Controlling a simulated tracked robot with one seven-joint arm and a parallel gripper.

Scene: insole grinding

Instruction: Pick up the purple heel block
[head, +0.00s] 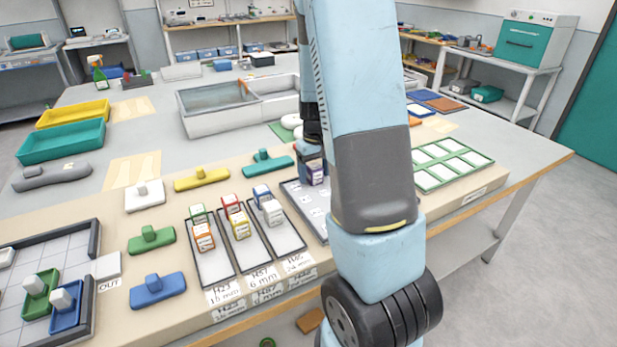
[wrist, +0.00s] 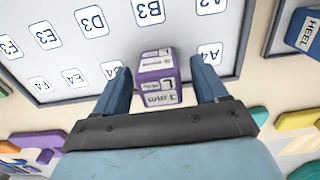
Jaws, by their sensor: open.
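The purple heel block (wrist: 157,68) has white labels and stands upright on the labelled white board in the wrist view. My gripper (wrist: 159,80) is open, with one blue finger on each side of the block. A gap shows between the block and each finger. In the head view my arm hides most of the gripper, and a small part of the purple block (head: 317,176) shows below it. The board (head: 296,195) is partly hidden behind my arm there.
Three narrow trays with small blocks (head: 240,246) stand left of the board. A green-edged tray (head: 428,182) lies to its right. A teal handled piece (head: 267,163) and a yellow one (head: 202,179) lie close by. A white basin (head: 215,124) stands behind.

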